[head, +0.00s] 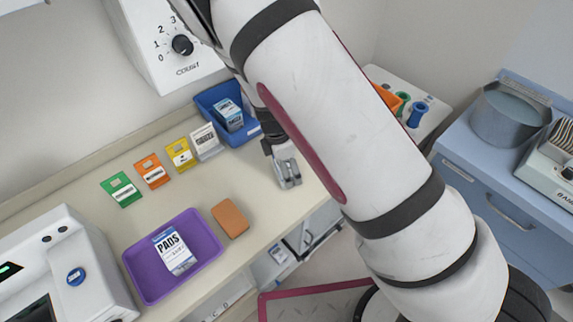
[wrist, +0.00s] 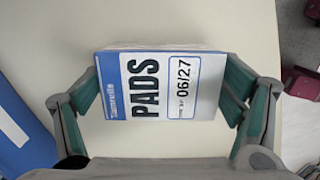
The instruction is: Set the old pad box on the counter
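My gripper (head: 287,172) is low over the right end of the counter (head: 170,200), beside the blue bin. In the wrist view its fingers (wrist: 162,100) are against both sides of a white and blue pad box (wrist: 150,90), marked PADS and 06/27. This box cannot be made out clearly in the head view, and I cannot tell whether it touches the counter. A second pad box (head: 174,251) is in the purple tray (head: 135,268). Another blue and white box (head: 229,115) is in the blue bin (head: 208,98); their dates are unreadable.
An orange-brown block (head: 230,219) lies right of the tray. Several coloured cards (head: 152,171) stand along the wall. A white machine (head: 60,265) fills the left end. The counter's front edge is close to my gripper, with floor beyond. Bare counter lies between bin and block.

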